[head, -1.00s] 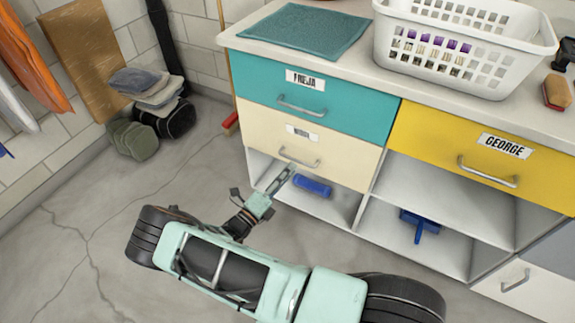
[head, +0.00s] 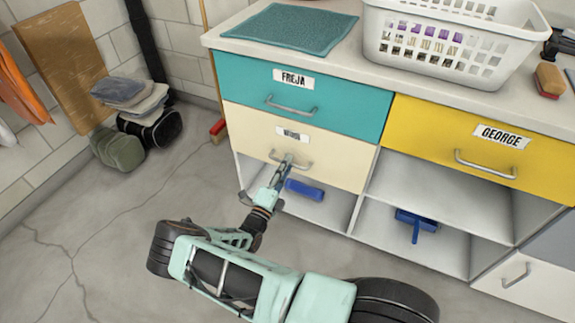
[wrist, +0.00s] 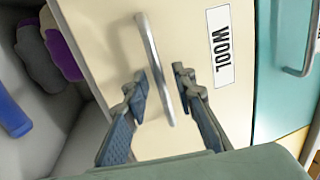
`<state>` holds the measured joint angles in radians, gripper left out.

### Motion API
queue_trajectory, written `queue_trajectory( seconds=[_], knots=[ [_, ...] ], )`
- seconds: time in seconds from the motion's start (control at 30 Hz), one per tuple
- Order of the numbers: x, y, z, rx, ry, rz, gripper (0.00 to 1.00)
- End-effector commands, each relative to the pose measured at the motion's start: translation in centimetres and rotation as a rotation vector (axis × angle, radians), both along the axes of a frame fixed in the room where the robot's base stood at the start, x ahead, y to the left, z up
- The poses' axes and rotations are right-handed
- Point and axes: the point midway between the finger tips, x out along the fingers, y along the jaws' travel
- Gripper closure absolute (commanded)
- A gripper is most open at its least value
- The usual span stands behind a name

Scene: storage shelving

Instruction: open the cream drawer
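The cream drawer (head: 335,155) sits below the teal FREJA drawer and looks shut, flush with the cabinet front. Its label (wrist: 220,45) reads WOOL in the wrist view. Its silver bar handle (wrist: 153,65) runs between my two fingers in the wrist view. My gripper (wrist: 160,84) is open, with one fingertip on each side of the bar and visible gaps to it. In the head view my gripper (head: 286,165) is at the handle, hiding part of it.
The teal drawer (head: 350,98) is directly above, and the yellow GEORGE drawer (head: 430,130) is to the right. A white basket (head: 450,50) stands on top.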

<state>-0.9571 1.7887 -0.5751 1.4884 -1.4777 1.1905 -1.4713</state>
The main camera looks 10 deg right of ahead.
Motion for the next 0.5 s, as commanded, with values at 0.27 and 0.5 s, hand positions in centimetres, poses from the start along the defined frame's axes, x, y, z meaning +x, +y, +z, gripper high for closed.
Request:
queue_trajectory(
  seconds=[0.27, 0.5],
  knots=[
    [0.66, -0.48, 0.23, 0.0, -0.001, -0.001, 0.76],
    [0.63, -0.46, 0.22, 0.0, -0.001, -0.001, 0.89]
  ],
)
